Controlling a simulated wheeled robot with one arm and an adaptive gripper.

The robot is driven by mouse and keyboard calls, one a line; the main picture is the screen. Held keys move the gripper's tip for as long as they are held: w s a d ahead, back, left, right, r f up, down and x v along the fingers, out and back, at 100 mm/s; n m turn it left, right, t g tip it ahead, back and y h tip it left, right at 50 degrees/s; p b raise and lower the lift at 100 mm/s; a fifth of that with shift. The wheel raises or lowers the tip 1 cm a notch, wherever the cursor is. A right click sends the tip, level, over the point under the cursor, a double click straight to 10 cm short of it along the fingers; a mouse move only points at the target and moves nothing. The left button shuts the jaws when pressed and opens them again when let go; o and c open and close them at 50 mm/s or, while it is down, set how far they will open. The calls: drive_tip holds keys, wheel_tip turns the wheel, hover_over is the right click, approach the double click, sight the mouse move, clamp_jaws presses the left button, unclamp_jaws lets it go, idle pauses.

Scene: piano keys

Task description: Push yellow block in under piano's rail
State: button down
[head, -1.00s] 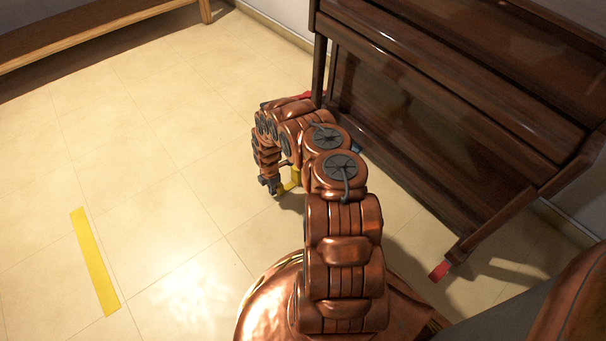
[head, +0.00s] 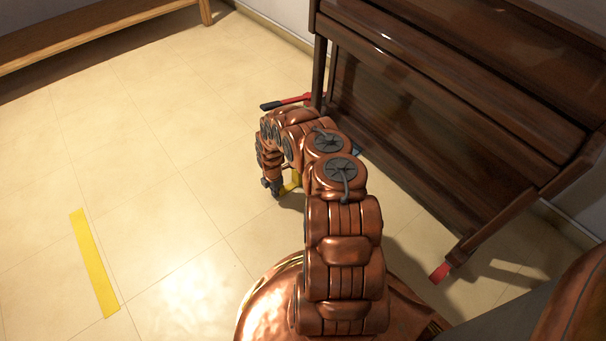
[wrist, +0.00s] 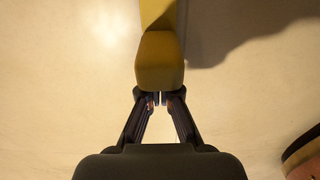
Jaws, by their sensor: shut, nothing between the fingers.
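The yellow block (head: 291,182) is on the floor in front of the piano (head: 420,125), partly hidden by my arm in the head view. In the wrist view the yellow block (wrist: 160,62) has its rounded near end just ahead of my fingertips, and its narrower part runs to the top edge. My gripper (wrist: 160,98) is shut and empty, its tips at or very near that end; I cannot tell if they touch. In the head view my gripper (head: 271,188) points down near the floor, left of the block. My arm hides part of the piano's lower edge.
A red bar with a black grip (head: 285,102) is by the piano's left leg. A red piece (head: 439,272) is at the right leg's foot. A yellow strip (head: 95,262) lies on the tiles. A wooden bench (head: 100,35) stands at the back left. The left floor is open.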

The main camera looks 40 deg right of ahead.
sight(296, 184)
drive_tip(key=shift+s+d, duration=0.2)
drive_tip(key=shift+d, duration=0.75)
drive_tip(key=shift+d+p, duration=0.4)
drive_tip(key=shift+d, duration=0.7)
drive_tip(key=shift+s+d, duration=0.15)
drive_tip(key=shift+d, duration=0.85)
drive_tip(key=shift+s+d, duration=0.15)
drive_tip(key=shift+d, duration=2.05)
drive_tip(key=shift+s+d+b, duration=0.2)
drive_tip(key=shift+d+b, duration=0.7)
drive_tip(key=shift+d, duration=1.15)
drive_tip(key=shift+s+d+b, duration=0.15)
drive_tip(key=shift+d+b, duration=0.7)
drive_tip(key=shift+d, duration=1.2)
drive_tip(key=shift+a, duration=0.35)
drive_tip(key=shift+r+p, duration=0.15)
drive_tip(key=shift+p, duration=0.15)
drive_tip(key=shift+r+p, duration=2.6)
drive_tip(key=shift+r, duration=2.25)
